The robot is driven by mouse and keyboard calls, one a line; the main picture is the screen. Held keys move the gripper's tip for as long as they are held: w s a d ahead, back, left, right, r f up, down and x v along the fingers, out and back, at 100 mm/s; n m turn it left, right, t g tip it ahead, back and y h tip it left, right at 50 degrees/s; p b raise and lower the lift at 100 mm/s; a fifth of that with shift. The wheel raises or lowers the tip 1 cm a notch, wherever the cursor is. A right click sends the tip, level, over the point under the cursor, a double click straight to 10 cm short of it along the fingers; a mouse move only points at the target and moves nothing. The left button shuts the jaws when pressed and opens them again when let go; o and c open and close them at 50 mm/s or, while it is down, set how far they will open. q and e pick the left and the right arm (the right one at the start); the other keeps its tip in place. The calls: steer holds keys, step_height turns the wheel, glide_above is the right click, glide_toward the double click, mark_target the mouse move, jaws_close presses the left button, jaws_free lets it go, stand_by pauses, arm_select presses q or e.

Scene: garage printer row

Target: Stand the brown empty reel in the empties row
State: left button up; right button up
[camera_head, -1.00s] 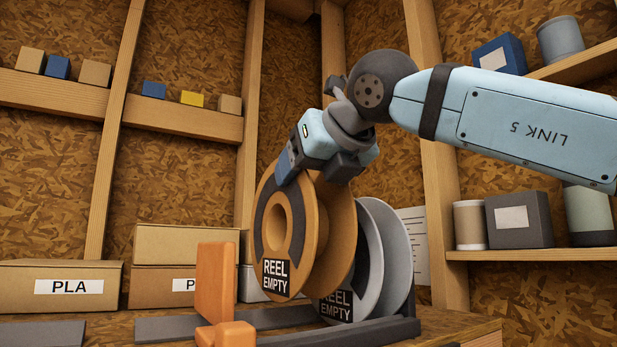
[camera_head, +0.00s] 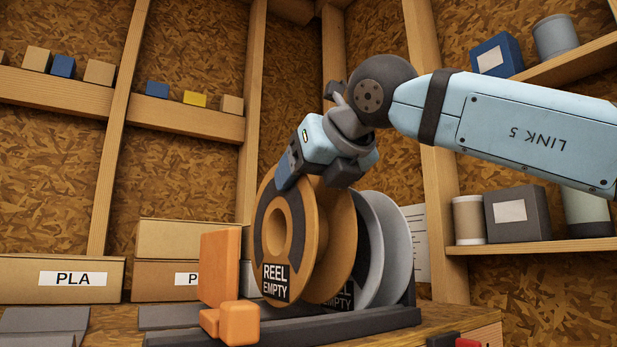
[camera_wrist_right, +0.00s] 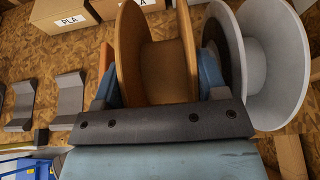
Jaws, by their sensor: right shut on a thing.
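The brown empty reel (camera_head: 310,225), labelled REEL EMPTY, is upright in my right gripper (camera_head: 314,176), which is shut on its upper part. The wrist view also shows the brown reel (camera_wrist_right: 165,70) between the blue fingers of the right gripper (camera_wrist_right: 158,82). The reel's lower edge is at the dark empties row rack (camera_head: 300,328); I cannot tell whether it touches. A grey empty reel (camera_head: 396,245) stands in the rack just behind and to the right, partly hidden. My left gripper is not in view.
An orange block-like end piece (camera_head: 220,268) stands at the rack's left front. PLA boxes (camera_head: 60,279) line the back left. A wall shelf with cans and a grey box (camera_head: 517,217) is at the right. Grey cradles (camera_wrist_right: 70,100) lie left in the wrist view.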

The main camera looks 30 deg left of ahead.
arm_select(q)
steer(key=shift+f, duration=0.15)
arm_select(e)
steer(key=shift+s+f, duration=0.1)
steer(key=shift+f, duration=0.1)
steer(key=shift+w, duration=0.35)
stand_by(0.5)
arm_select(q)
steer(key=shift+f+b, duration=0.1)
steer(key=shift+b, duration=0.2)
arm_select(e)
steer(key=shift+f, duration=0.15)
arm_select(q)
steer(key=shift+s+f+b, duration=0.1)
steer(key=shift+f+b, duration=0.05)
steer(key=shift+b, duration=0.25)
arm_select(e)
steer(key=shift+s+f, duration=0.15)
steer(key=shift+f, duration=0.2)
arm_select(q)
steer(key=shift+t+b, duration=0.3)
steer(key=shift+b, duration=0.3)
arm_select(e)
steer(key=shift+s+f, duration=0.15)
steer(key=shift+f, duration=0.3)
steer(key=o, duration=1.2)
steer(key=shift+o, duration=0.4)
steer(key=shift+d, duration=0.1)
